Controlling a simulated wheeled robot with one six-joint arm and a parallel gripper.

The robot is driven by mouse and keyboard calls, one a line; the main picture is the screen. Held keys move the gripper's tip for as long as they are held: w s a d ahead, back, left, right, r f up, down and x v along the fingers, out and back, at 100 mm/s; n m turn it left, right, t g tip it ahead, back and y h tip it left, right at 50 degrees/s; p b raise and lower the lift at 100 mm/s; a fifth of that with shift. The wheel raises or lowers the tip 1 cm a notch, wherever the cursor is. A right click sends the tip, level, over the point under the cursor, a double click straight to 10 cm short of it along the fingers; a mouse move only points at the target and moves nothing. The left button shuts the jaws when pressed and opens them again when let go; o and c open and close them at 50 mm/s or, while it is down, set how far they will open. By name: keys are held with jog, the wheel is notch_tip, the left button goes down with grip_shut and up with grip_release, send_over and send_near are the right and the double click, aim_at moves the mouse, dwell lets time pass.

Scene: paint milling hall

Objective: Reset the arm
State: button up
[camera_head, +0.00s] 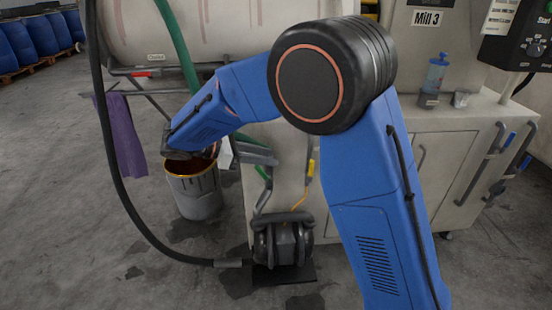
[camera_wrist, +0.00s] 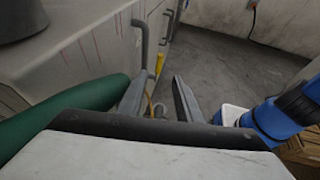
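My gripper (camera_head: 272,153) reaches to the right in front of the mill's pale cabinet in the head view. My blue arm is bent, with its elbow high and its wrist above a grey bucket (camera_head: 196,194). In the wrist view, the two dark fingers of my gripper (camera_wrist: 160,84) stand apart with nothing held between them. A valve with a yellow handle (camera_head: 311,168) is to the right of the fingertips; the yellow handle also shows beyond the fingers in the wrist view (camera_wrist: 160,63).
A green hose (camera_head: 177,45) hangs behind my forearm; it is close beside my gripper in the wrist view (camera_wrist: 62,112). A black hose (camera_head: 118,170) runs to a pump (camera_head: 283,240) on the floor. A purple cloth (camera_head: 124,137) hangs at left. The left foreground floor is mostly clear.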

jog(key=shift+a+r, duration=0.1)
jog(key=shift+a, duration=0.15)
jog(key=s+d+r+m+g+y, duration=0.1)
jog(key=s+d+r+m+y, duration=0.2)
jog(key=s+d, duration=0.5)
jog(key=s+d+r+m+g+y, duration=0.15)
jog(key=s+d+m+y, duration=0.3)
jog(key=d, duration=0.75)
jog(key=s+d+f+m+t+y, duration=0.2)
jog(key=s+d+m+y, duration=0.1)
jog(key=s+m, duration=0.3)
jog(key=s+d+f+m+t+y, duration=0.2)
jog(key=s+m, duration=0.4)
jog(key=s, duration=0.5)
jog(key=shift+s+d+m+y, duration=0.2)
jog(key=shift+d+m+y, duration=0.2)
jog(key=shift+d, duration=0.5)
jog(key=shift+t, duration=0.25)
